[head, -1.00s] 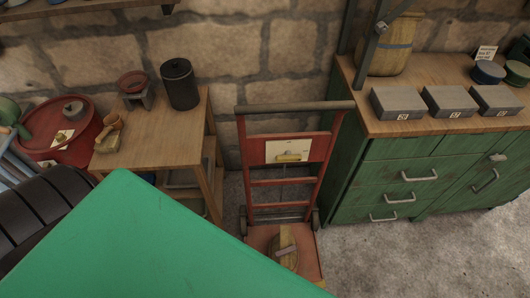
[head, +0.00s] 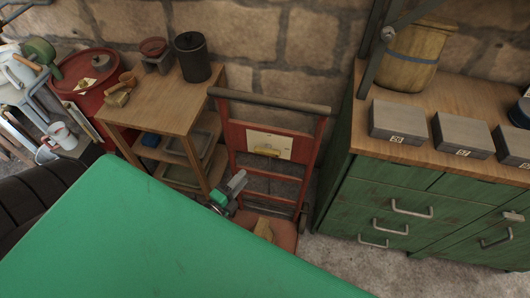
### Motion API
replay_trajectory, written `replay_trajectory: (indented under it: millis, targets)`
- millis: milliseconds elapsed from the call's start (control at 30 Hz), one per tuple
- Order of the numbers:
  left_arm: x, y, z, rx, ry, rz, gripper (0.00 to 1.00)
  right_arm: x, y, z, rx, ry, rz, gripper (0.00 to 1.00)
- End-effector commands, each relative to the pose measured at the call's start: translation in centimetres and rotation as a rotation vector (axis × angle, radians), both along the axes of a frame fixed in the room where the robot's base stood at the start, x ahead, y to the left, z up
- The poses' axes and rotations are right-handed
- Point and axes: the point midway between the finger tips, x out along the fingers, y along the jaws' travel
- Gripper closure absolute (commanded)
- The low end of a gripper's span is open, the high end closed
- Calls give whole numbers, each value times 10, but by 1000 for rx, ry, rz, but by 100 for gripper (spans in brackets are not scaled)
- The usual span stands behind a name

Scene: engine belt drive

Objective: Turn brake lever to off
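A small yellow lever (head: 267,151) lies nearly level on a pale plate (head: 283,144). The plate is fixed to the upright red frame of a hand truck (head: 300,150) that stands against the stone wall. I cannot read any marking on the plate. My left gripper (head: 238,180) is in front of the truck's left side, lower than the lever and to its left, and apart from it. It is too small and dark to tell whether its fingers are open. My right gripper is not in view.
A wooden side table (head: 160,95) with a dark canister (head: 192,57) stands left of the truck. A green cabinet (head: 375,200) with grey boxes (head: 398,121) stands to its right. A wooden piece (head: 263,229) rests on the truck's base. A large green surface covers the lower left.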

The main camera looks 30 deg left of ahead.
Motion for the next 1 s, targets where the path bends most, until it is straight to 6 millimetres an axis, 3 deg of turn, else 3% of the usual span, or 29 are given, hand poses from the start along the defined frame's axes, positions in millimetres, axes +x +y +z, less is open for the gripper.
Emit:
replay_trajectory:
  millis: [133, 700, 1000]
  targets:
    - [19, -3, 2, -2, -2, 0, 60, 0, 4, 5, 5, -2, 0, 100]
    - [111, -16, 1, -5, 3, 1, 60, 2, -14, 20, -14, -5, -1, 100]
    - [131, -19, -1, -5, 4, 0, 60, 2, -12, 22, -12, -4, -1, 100]
